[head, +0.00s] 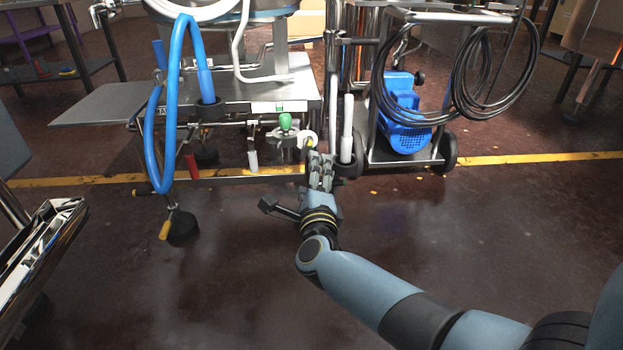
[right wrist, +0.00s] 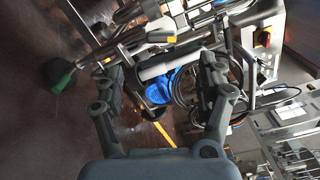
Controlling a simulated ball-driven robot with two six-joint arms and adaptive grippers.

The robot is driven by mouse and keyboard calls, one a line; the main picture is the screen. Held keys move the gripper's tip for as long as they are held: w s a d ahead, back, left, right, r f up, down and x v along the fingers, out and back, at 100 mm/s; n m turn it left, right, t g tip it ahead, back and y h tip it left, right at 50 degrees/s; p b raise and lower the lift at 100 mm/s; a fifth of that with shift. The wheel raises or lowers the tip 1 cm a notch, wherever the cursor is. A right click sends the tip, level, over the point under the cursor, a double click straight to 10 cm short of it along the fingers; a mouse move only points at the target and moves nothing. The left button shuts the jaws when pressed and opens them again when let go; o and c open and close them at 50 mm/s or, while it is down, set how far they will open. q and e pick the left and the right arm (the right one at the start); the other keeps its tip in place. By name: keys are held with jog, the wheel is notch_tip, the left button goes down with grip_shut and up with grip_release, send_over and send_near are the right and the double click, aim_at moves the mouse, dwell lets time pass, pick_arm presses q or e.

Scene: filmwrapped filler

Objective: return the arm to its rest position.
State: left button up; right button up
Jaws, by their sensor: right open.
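My right arm (head: 370,285) reaches in from the lower right of the head view, blue-grey with dark joints. My right gripper (head: 320,165) is at its far end, in front of the machine's lower frame and left of a white upright tube (head: 348,128). In the right wrist view the gripper (right wrist: 166,72) has its two dark fingers spread wide. A pale tube (right wrist: 155,68) shows between the fingertips; I cannot tell whether either finger touches it. My left gripper is not in view.
The machine (head: 265,90) has a blue hose (head: 152,140) hanging at its left. A cart with a blue motor unit (head: 405,120) and coiled black cable (head: 490,105) stands to the right. A shiny metal object (head: 35,250) is at lower left. The near floor (head: 190,290) is clear.

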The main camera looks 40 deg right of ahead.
jog(key=shift+s+a, duration=0.15)
jog(key=shift+s, duration=0.1)
dwell(0.3)
